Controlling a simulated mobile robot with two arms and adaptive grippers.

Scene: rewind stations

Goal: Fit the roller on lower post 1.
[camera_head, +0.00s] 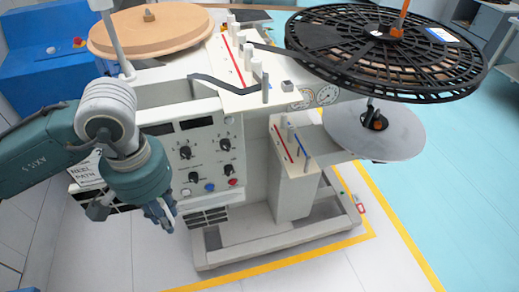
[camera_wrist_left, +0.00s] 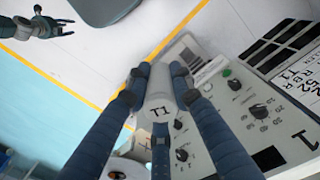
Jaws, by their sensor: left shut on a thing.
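My left gripper (camera_head: 160,214) hangs low in front of the left side of the machine's control panel. The roller is too small and covered to make out in the head view. The lower deck (camera_head: 298,165), on a pedestal right of the panel, carries a red stripe and thin upright posts (camera_head: 292,135). I cannot tell which one is lower post 1. My right gripper (camera_wrist_left: 45,27) shows small in the left wrist view, fingers spread and empty.
The upper deck (camera_head: 235,60) carries several white rollers (camera_head: 248,50) along a red line. A large black reel (camera_head: 350,45) and a grey disc (camera_head: 375,130) overhang at the right. A tan disc (camera_head: 150,30) lies at the back left.

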